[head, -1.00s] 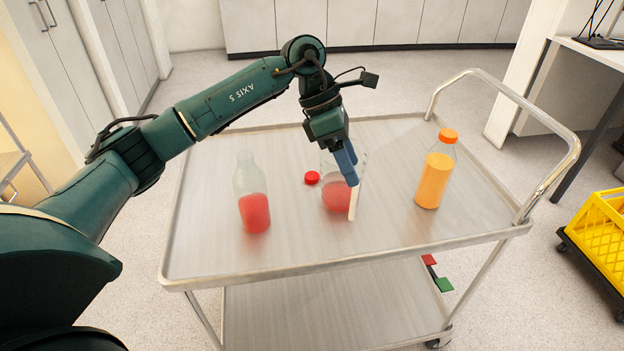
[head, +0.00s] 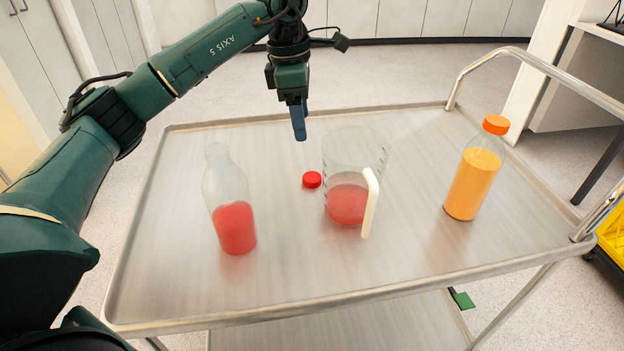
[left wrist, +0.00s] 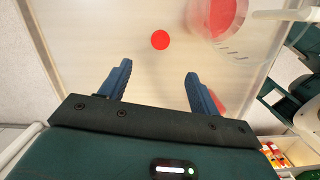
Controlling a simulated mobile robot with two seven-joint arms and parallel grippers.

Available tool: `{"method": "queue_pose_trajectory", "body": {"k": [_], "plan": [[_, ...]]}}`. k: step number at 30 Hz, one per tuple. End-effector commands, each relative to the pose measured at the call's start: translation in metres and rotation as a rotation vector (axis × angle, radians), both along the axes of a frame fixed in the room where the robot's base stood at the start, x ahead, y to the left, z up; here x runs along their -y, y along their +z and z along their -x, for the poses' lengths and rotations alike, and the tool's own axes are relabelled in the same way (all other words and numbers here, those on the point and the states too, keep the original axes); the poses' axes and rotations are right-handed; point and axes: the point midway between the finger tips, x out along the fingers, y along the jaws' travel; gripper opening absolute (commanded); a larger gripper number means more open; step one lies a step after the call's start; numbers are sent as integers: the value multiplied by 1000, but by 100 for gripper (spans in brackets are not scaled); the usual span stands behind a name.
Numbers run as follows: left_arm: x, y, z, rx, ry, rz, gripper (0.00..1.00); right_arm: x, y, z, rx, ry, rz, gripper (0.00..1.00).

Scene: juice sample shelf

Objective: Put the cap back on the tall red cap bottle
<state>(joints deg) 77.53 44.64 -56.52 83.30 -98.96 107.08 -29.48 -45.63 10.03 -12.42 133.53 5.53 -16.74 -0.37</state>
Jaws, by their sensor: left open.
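The tall bottle (head: 235,226) stands upright and uncapped at the left of the cart top, part filled with red juice. The red cap (head: 312,180) lies on the cart top between the bottle and the jug. In the left wrist view the cap (left wrist: 160,40) shows ahead of the fingers, roughly between their lines. My left gripper (head: 300,138) is above the cart's far part, behind the cap in the head view, pointing down. Its blue fingers (left wrist: 158,85) are apart with nothing between them. My right gripper is not in view.
A clear jug (head: 347,205) with red juice and a pale handle stands right of the cap. An orange-capped bottle of orange juice (head: 473,183) stands farther right. The cart top (head: 300,280) is clear in front. A metal handle rail (head: 540,65) rises at the right.

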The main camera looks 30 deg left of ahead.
Motion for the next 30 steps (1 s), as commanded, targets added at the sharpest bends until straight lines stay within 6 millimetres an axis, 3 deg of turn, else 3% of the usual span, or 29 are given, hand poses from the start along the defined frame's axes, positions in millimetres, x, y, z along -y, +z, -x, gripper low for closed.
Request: {"method": "queue_pose_trajectory", "body": {"k": [5, 18, 30], "plan": [[1, -3, 0, -2, 0, 1, 62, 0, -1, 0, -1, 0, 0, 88], [9, -73, -4, -2, 0, 1, 62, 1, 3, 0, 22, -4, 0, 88], [9, -79, -4, 0, -1, 1, 62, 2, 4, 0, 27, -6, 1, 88]]}}
